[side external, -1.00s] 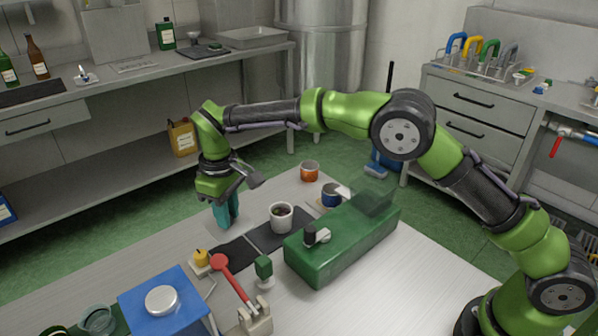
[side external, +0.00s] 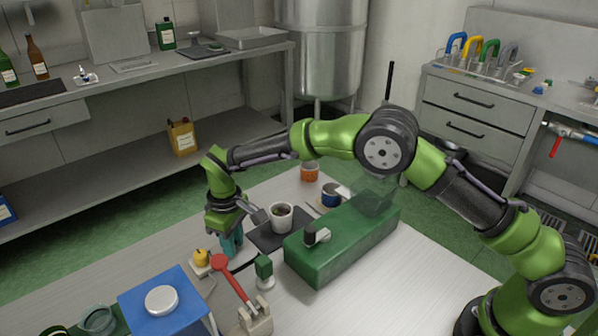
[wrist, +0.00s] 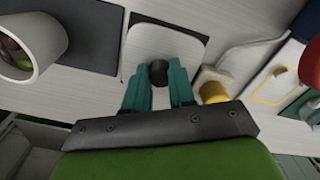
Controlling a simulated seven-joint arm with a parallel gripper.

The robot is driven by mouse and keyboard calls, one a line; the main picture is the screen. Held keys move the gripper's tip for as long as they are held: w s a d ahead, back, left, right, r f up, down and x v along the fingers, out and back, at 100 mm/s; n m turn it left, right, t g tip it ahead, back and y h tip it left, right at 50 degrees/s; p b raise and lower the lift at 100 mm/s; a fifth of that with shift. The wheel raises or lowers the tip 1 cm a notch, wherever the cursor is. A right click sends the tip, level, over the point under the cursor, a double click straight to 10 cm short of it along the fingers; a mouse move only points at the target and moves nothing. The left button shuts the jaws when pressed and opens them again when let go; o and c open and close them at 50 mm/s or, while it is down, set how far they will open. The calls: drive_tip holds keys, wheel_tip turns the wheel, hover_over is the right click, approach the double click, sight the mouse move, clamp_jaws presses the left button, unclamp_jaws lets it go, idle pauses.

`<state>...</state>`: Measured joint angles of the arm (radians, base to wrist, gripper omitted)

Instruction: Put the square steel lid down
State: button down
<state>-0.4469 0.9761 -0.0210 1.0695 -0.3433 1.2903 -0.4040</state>
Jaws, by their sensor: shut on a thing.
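The square steel lid (wrist: 165,42) shows in the wrist view as a pale plate with rounded corners. Its black knob (wrist: 158,73) is between my gripper's teal fingertips, and my gripper (wrist: 158,82) is shut on it. In the side view my gripper (side external: 232,245) is low over the worktable, left of the white mug and behind the red-handled tool. Dark mat (wrist: 88,35) shows beside the lid in the wrist view.
A white mug (side external: 280,217) with dark contents stands close to my gripper. A yellow-topped block (side external: 201,259), a red-handled tool (side external: 232,280), a small green-headed piece (side external: 264,268) and a blue box (side external: 165,300) crowd the front. A green case (side external: 340,240) lies to the right.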

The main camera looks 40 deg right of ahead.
drive_tip(key=c, duration=0.9)
unclamp_jaws()
drive_tip(key=shift+c, duration=0.2)
wheel_tip(320, 180, up, 12)
drive_tip(key=s+d+r+m+t+y, duration=0.15)
drive_tip(key=s+d+r, duration=0.25)
drive_tip(key=d+r, duration=0.4)
drive_tip(key=s+d+r+m+t, duration=0.2)
drive_tip(key=s+d+r+m, duration=0.1)
drive_tip(key=s+d, duration=0.3)
drive_tip(key=s+d+r+m+t, duration=0.1)
drive_tip(key=s+d+r+m, duration=0.2)
drive_tip(key=s, duration=0.6)
drive_tip(key=s+d+f+m+t, duration=0.2)
drive_tip(key=s+d+f, duration=0.1)
drive_tip(key=s, duration=0.5)
drive_tip(key=shift+s+d+f+t, duration=0.15)
drive_tip(key=shift+d+f+t, duration=0.05)
drive_tip(key=shift+f+t, duration=0.15)
